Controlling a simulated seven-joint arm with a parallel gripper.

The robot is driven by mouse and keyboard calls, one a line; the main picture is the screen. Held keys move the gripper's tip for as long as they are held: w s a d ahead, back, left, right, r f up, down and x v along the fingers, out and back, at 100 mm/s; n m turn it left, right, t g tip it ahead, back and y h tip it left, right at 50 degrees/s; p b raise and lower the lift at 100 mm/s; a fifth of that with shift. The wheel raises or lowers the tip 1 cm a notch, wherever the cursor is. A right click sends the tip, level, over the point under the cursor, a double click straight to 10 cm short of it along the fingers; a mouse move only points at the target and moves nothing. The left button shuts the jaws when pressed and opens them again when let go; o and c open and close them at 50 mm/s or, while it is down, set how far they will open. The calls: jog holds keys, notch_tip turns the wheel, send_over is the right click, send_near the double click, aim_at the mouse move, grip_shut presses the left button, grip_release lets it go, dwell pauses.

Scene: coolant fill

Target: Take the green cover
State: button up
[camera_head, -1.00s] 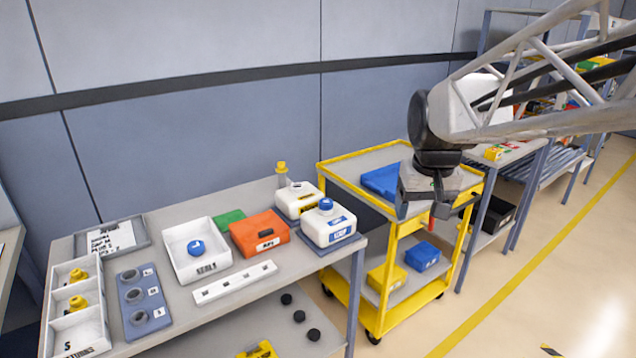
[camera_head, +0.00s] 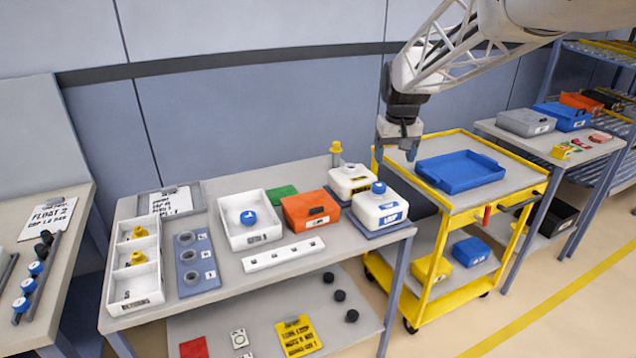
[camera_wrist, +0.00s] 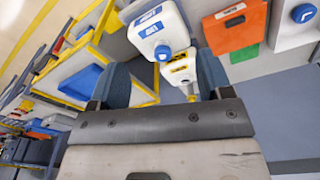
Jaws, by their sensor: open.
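A flat green piece (camera_head: 283,193), which I take as the green cover, lies on the grey bench behind the orange box (camera_head: 311,209). The box hides part of it. In the wrist view a strip of the green piece (camera_wrist: 244,54) shows beside the orange box. My gripper (camera_head: 398,152) is open and empty. It hangs in the air near the left edge of the yellow cart, to the right of the green piece and well apart from it. Its two fingers (camera_wrist: 163,75) show in the wrist view.
Two white jugs (camera_head: 380,209) stand right of the orange box, one with a blue cap. A white bin (camera_head: 236,230) holding a blue-capped item stands left of the green piece. The yellow cart (camera_head: 440,205) carries a blue tray (camera_head: 461,171). A small yellow-topped item (camera_head: 337,148) stands behind the jugs.

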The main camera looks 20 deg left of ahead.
jog(key=w+a+f+n, duration=0.1)
jog(key=w+a+f, duration=0.4)
jog(key=a, duration=0.4)
jog(key=w+a+f+n, duration=0.1)
jog(key=w+a+f, duration=0.35)
jog(key=a, duration=0.55)
jog(key=n+g, duration=0.1)
jog(key=n, duration=0.1)
send_near(287, 194)
jog(key=s, duration=0.2)
jog(key=s+d, duration=0.1)
jog(key=shift+s+d+r, duration=0.1)
jog(key=shift+s+d, duration=0.15)
jog(key=shift+s, duration=0.1)
jog(key=shift+f, duration=1.3)
jog(key=shift+f, duration=0.1)
jog(key=shift+w+f, duration=0.15)
jog(key=shift+f, duration=2.35)
jog(key=c, duration=1)
